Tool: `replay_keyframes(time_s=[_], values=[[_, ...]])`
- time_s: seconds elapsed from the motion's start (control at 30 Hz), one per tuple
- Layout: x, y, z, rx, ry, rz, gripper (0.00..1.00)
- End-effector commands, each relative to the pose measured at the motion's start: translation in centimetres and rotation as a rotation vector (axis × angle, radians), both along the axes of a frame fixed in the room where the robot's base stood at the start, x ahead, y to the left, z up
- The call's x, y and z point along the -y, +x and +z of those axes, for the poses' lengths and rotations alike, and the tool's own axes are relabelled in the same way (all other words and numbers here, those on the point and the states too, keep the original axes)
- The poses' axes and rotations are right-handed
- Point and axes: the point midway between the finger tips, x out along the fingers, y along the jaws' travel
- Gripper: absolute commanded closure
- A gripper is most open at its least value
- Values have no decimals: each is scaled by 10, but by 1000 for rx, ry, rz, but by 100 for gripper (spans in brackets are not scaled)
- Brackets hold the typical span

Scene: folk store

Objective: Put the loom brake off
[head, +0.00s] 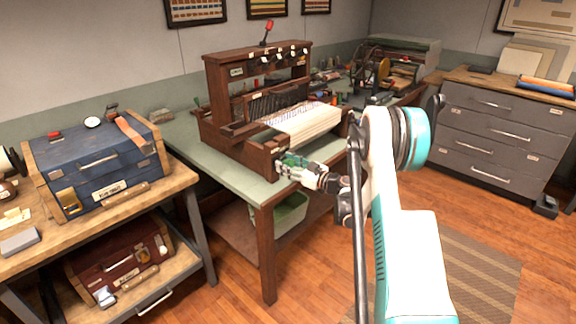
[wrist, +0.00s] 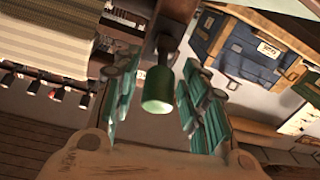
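The wooden loom (head: 222,95) stands on a green-topped table, with white cloth (head: 310,122) stretched across it. My gripper (head: 284,165) is at the loom's front corner post. In the wrist view, my gripper (wrist: 160,105) is open, with teal fingers on either side of a dark green handle (wrist: 158,88). Gaps show between the handle and both fingers. The handle hangs from a dark wooden part of the loom. No label shows whether it is the brake. A lever with a red knob (head: 268,26) stands upright on the loom's top beam.
A blue chest (head: 90,165) sits on a wooden bench at left, with a red case (head: 120,255) on its lower shelf. A green bin (head: 285,215) is under the loom table (head: 215,155). Grey drawers (head: 490,135) stand at right. The floor at right front is clear apart from a rug.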

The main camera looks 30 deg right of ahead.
Motion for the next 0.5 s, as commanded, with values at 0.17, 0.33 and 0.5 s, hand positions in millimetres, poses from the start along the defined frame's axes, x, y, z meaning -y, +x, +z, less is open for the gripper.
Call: replay_keyframes(time_s=[0.17, 0.33, 0.5], values=[[0, 0, 0, 0, 0, 0, 100], [0, 0, -1, 3, 1, 0, 100], [0, -1, -4, 34, 13, 0, 100]])
